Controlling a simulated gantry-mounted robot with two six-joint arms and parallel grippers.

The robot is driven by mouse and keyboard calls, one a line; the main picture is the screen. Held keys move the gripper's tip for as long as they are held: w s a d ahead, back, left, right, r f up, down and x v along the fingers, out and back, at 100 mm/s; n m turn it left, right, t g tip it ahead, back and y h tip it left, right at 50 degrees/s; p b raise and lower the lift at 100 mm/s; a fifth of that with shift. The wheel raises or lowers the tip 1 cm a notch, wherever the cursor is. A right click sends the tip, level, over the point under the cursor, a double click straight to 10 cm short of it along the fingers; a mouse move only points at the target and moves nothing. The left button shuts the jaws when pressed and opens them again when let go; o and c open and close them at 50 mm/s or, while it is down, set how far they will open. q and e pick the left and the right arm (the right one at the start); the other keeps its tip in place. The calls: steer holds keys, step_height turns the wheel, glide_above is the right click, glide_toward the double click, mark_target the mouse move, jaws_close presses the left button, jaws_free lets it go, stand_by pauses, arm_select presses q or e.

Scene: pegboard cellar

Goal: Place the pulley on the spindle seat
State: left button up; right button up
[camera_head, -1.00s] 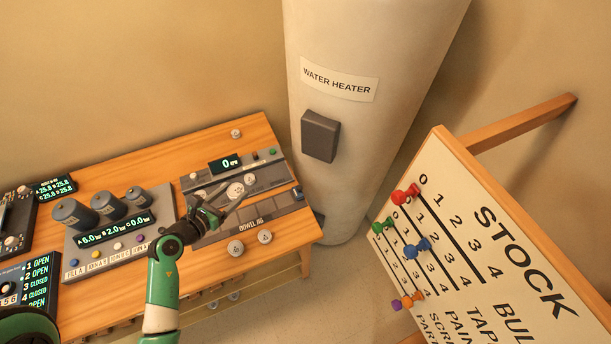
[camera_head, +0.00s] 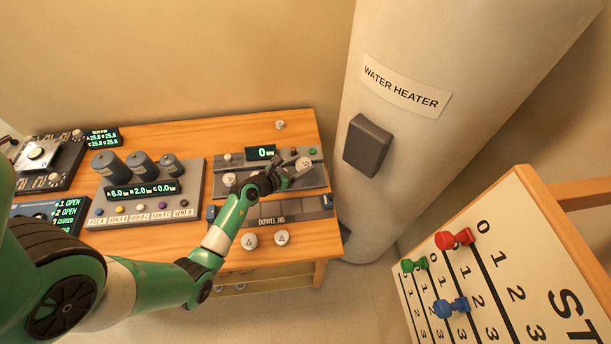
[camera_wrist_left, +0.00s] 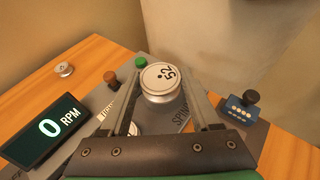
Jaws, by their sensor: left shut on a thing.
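The pulley is a white disc marked 52 (camera_wrist_left: 163,78), with a dark dot on its top. It sits between the fingertips of my left gripper (camera_wrist_left: 165,88), which is shut on it. In the head view the pulley (camera_head: 304,163) shows at the tip of my left gripper (camera_head: 287,174), over the right part of the grey spindle panel (camera_head: 318,177). The panel's lettering beginning "SPIN" shows partly in the wrist view. I cannot tell whether the pulley touches the panel. The spindle seat itself is not clearly visible. My right gripper is not in view.
An RPM display (camera_head: 262,152) reads 0, with a green button (camera_head: 312,150) to its right. The dowel jig (camera_head: 318,210) lies in front. Loose white discs (camera_head: 249,241) (camera_head: 282,237) lie at the table's front. The water heater (camera_head: 400,110) stands close to the right.

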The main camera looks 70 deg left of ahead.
arm_select(q)
steer(key=shift+w+a+f+b, duration=0.15)
steer(key=shift+w+f, duration=0.15)
steer(key=shift+f, duration=0.25)
steer(key=shift+w+a+f+b, duration=0.15)
steer(key=shift+w+f, duration=0.1)
steer(key=shift+f, duration=0.25)
steer(key=shift+w+f, duration=0.1)
steer(key=shift+w, duration=0.2)
steer(key=f+b, duration=0.3)
steer(key=f, duration=0.1)
steer(key=shift+w+a, duration=0.15)
steer(key=shift+w, duration=0.1)
steer(key=shift+r, duration=0.2)
steer(key=shift+f, duration=0.2)
steer(key=o, duration=1.1)
steer(key=shift+o, duration=0.2)
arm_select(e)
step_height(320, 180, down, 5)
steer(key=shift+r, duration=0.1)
